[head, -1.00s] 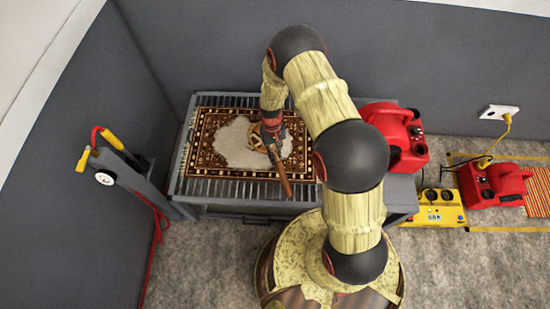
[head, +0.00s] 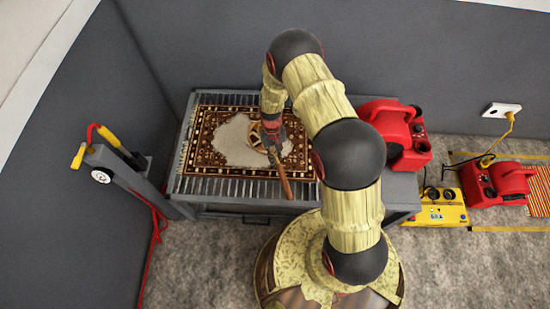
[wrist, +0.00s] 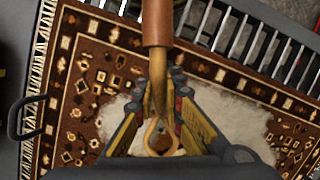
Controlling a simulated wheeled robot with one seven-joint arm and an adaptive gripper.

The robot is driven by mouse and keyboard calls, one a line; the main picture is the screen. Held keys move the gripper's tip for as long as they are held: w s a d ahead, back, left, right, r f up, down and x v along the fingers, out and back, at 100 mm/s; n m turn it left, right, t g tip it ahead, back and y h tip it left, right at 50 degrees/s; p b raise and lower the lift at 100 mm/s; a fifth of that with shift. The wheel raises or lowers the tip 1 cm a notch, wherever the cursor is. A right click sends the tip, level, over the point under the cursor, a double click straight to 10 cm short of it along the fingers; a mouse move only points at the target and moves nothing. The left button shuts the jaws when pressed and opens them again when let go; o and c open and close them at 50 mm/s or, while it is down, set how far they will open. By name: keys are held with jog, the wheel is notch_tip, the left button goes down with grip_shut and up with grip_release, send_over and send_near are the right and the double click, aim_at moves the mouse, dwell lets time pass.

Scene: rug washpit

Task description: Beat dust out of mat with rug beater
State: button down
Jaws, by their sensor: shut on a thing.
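The patterned brown mat (head: 208,134) lies flat on the slatted grate of a grey bench, with a pale dusty patch (head: 232,141) over its middle. It also fills much of the wrist view (wrist: 85,65). My gripper (head: 271,130) is over the right part of the mat, shut on the rug beater. The beater's brown handle (head: 285,184) points toward the front edge of the bench, and its looped cane head (head: 256,138) is over the dusty patch. In the wrist view, my gripper (wrist: 160,100) grips the cane neck (wrist: 158,85) below the handle. Whether the head touches the mat is unclear.
A red blower (head: 392,135) stands on the bench's right end. A grey post (head: 125,175) with a yellow-handled wand and red hose stands at left. A yellow unit (head: 436,208) and another red blower (head: 497,185) are on the floor at right. Grey walls close behind.

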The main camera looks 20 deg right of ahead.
jog(key=shift+r, duration=0.2)
jog(key=shift+r+p, duration=1.6)
jog(key=shift+r, duration=0.35)
jog(key=shift+f, duration=0.15)
notch_tip(320, 180, down, 5)
jog(key=b, duration=0.3)
jog(key=shift+f+b, duration=0.2)
jog(key=shift+b, duration=0.1)
jog(key=shift+r+p, duration=1.65)
jog(key=shift+r, duration=0.65)
